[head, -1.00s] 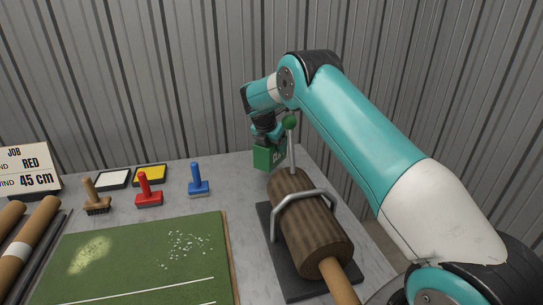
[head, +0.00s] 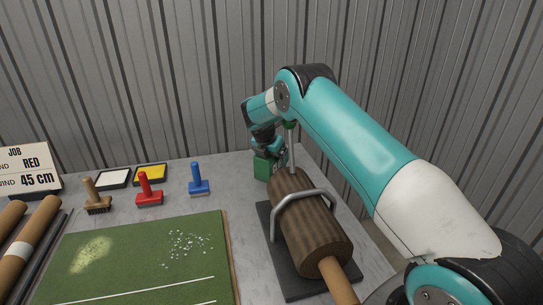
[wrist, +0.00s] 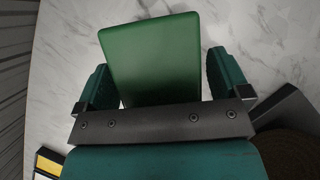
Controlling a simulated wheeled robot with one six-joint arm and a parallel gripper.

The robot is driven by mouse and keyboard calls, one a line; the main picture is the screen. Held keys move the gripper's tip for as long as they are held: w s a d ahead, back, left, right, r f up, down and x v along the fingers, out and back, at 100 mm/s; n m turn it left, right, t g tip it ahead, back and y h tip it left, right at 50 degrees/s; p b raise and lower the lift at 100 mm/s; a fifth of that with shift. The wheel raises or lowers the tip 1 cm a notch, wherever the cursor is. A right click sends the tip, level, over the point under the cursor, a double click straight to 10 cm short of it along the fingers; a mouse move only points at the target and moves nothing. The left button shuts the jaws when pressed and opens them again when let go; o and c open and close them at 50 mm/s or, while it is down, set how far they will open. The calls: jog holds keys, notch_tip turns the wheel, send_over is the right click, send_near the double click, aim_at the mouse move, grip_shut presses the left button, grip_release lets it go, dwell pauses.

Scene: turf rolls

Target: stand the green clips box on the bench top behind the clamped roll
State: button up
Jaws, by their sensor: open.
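The green clips box (head: 262,166) stands on the bench top (head: 232,190) behind the clamped roll (head: 306,222), partly hidden by the roll's clamp post and my gripper. In the wrist view the box (wrist: 155,55) lies between the two fingers with a gap on each side. My gripper (wrist: 160,80) is open around the box and touches neither side that I can see. In the head view my gripper (head: 266,150) is just above the box, its fingertips mostly hidden. The roll is brown, on a dark base under a grey clamp bar.
A blue-handled stamp (head: 198,182), a red one (head: 148,192) and a wooden brush (head: 95,198) stand to the left. White (head: 113,179) and yellow (head: 151,174) pads lie behind them. A green turf mat (head: 135,258) covers the front. The corrugated wall is close behind.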

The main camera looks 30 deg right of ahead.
jog(key=shift+r, duration=0.1)
jog(key=b+v, duration=0.1)
jog(key=v, duration=1.1)
jog(key=s+a+r+m+y, duration=0.2)
jog(key=s+a+r+m, duration=0.25)
jog(key=s+a, duration=0.4)
jog(key=s+a+r+m+y, duration=0.3)
jog(key=s+a+r+m, duration=0.15)
jog(key=s+a, duration=0.35)
jog(key=s+a+m+g+y, duration=0.1)
jog(key=s+a+m, duration=0.2)
jog(key=s, duration=1)
jog(key=s+a+r+m+g+y, duration=0.1)
jog(key=s+a+m+y, duration=0.1)
jog(key=s, duration=1.2)
jog(key=a+m, duration=0.1)
jog(key=m, duration=0.1)
jog(key=shift+a+m, duration=0.35)
jog(key=shift+m, duration=0.05)
